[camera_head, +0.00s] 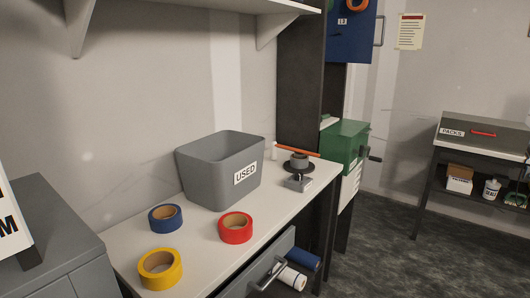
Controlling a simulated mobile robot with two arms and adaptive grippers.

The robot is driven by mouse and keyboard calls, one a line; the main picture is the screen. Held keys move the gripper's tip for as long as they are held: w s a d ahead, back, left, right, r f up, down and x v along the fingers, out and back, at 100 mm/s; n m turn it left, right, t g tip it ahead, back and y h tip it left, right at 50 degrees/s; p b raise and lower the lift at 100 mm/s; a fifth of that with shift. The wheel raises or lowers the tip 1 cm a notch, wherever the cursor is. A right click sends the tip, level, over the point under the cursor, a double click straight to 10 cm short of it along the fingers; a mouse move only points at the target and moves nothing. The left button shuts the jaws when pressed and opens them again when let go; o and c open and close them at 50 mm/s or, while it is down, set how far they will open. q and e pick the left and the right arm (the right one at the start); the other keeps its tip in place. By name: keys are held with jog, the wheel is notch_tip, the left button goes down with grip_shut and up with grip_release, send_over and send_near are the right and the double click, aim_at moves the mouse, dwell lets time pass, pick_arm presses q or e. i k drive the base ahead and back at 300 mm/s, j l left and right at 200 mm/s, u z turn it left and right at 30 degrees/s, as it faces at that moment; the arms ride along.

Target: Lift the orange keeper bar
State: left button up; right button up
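The orange keeper bar (305,152) is a thin orange rod at the far end of the white bench (197,258). It lies roughly level, just behind or above a dark round fixture (299,166), with a small white upright piece (274,153) at its left end. Whether the bar touches the fixture I cannot tell. A small grey metal block (298,182) sits in front of the fixture. Neither of my grippers shows in the head view.
A grey bin (213,170) marked USED stands left of the bar. Blue (166,217), red (235,228) and yellow (160,269) tape rolls lie nearer. A drawer (262,268) is under the bench. A green box (345,143) stands beyond; a PACKS case (483,134) is at right.

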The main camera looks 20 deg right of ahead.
aim_at(295, 150)
jog(key=i+l+u, duration=0.15)
jog(key=l+u, duration=0.15)
jog(key=i+l+u, duration=0.1)
jog(key=l+u, duration=0.25)
jog(key=l, duration=0.2)
jog(key=l+u, duration=0.3)
jog(key=l, duration=0.15)
jog(key=i, duration=0.05)
